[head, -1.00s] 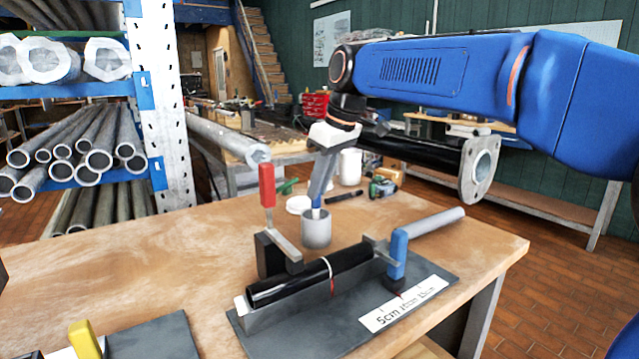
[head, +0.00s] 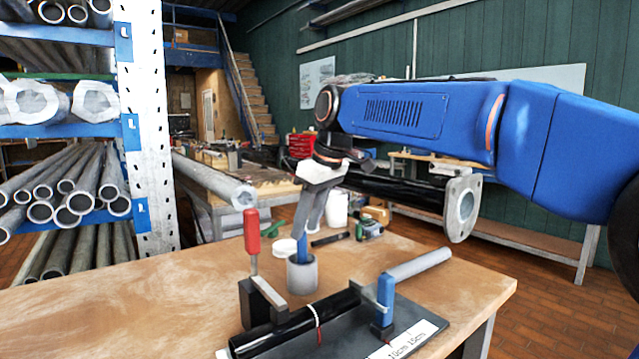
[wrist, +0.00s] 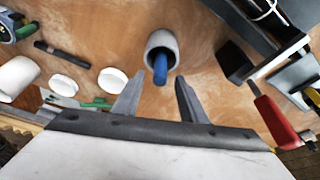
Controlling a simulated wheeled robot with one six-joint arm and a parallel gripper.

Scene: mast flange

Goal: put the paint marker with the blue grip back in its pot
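The paint marker with the blue grip (head: 302,246) stands in a grey pot (head: 302,277) on the wooden bench, leaning a little. In the wrist view the blue marker (wrist: 160,68) rises from the mouth of the pot (wrist: 161,42); its lower part is hidden inside. My gripper (head: 308,228) is just above the pot, pointing down. In the wrist view the two fingers of my gripper (wrist: 155,88) are spread apart with a clear gap on both sides of the marker, and nothing is held.
A clamp with a red handle (head: 252,232) and a blue clamp (head: 384,303) hold a black tube in front of the pot. A white lid (head: 285,248), a black marker (head: 330,239) and a white container (head: 337,209) stand or lie behind it.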

